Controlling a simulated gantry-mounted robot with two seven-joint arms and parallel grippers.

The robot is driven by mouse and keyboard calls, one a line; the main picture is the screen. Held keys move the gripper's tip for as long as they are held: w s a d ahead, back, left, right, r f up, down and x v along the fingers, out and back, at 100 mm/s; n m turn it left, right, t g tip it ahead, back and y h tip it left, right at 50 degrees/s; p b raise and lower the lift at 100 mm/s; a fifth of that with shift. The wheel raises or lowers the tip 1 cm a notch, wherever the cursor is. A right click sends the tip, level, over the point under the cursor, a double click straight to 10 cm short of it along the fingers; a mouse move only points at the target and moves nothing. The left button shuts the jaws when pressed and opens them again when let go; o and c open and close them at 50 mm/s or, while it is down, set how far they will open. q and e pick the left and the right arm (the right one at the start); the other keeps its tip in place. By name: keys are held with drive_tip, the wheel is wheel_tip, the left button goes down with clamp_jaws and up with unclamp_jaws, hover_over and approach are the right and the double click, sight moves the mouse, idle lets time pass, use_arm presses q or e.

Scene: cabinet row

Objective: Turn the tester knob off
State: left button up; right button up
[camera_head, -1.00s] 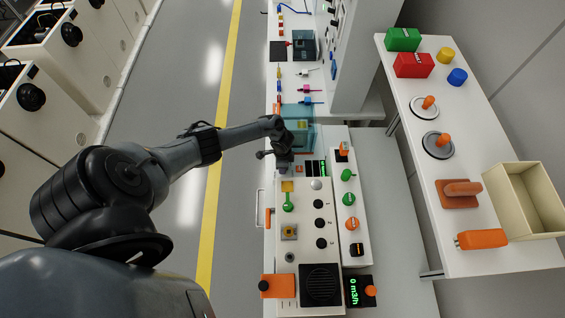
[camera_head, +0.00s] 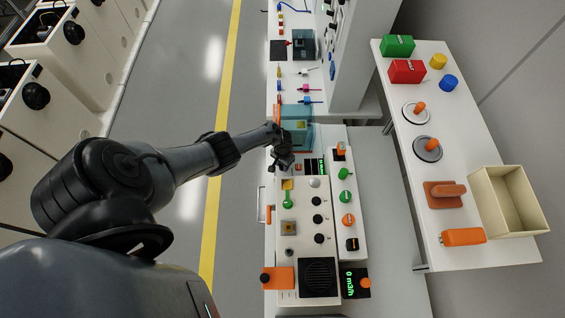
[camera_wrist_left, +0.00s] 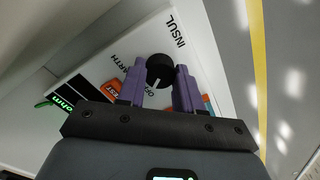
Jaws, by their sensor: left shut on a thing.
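The tester knob (camera_wrist_left: 160,72) is a round black dial with a pale pointer line, on a white panel lettered INSUL and EARTH in the left wrist view. My left gripper (camera_wrist_left: 160,67) has its two purple fingers on either side of the knob and is shut on it. The pointer line aims down between the fingers, away from INSUL. In the head view my left gripper (camera_head: 283,160) is at the tester's far end, and its own wrist hides the knob there. My right gripper is not in view.
The tester panel has an orange TEST button (camera_wrist_left: 113,87) and a green ohm display (camera_wrist_left: 67,94). A teal clear box (camera_head: 297,132) stands just beyond the gripper. A white side table (camera_head: 465,215) on the right holds a cream bin (camera_head: 508,200). The aisle on the left is clear.

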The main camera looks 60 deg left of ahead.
use_arm(q)
drive_tip(key=shift+n, duration=1)
drive_tip(key=shift+p, duration=0.3)
drive_tip(key=o, duration=1)
drive_tip(key=shift+o, duration=0.2)
drive_tip(key=shift+r, duration=0.1)
